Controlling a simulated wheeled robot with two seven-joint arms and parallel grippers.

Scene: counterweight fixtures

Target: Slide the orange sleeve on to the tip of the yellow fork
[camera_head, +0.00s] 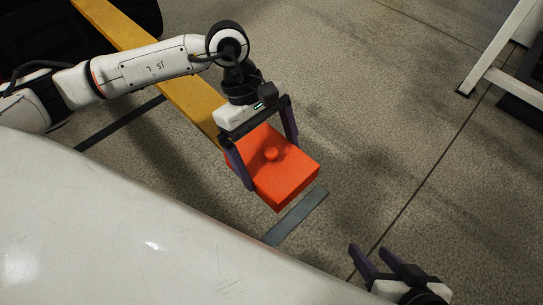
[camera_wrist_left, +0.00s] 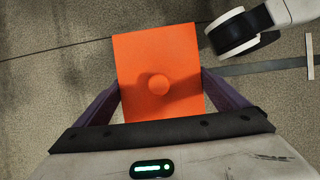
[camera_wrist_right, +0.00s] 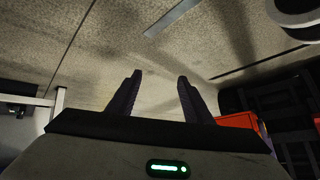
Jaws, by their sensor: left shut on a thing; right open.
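The orange sleeve (camera_head: 292,181), a box with a round knob on top, is in the middle of the head view. My left gripper (camera_head: 270,163) is shut on it, one finger on each side. In the left wrist view the sleeve (camera_wrist_left: 157,45) sits between the fingers, knob facing the camera. The yellow fork (camera_head: 190,97) runs from the top left down to the sleeve's upper-left side. Its tip is hidden there, so I cannot tell whether it is inside the sleeve. My right gripper (camera_head: 369,251) is open and empty at the lower right; its parted fingers show in the right wrist view (camera_wrist_right: 160,76).
A grey strip (camera_head: 297,216) lies on the floor just below the sleeve. A white frame (camera_head: 497,50) stands at the upper right. The floor between it and the sleeve is clear. An orange thing (camera_wrist_right: 237,121) shows partly behind my right gripper in the right wrist view.

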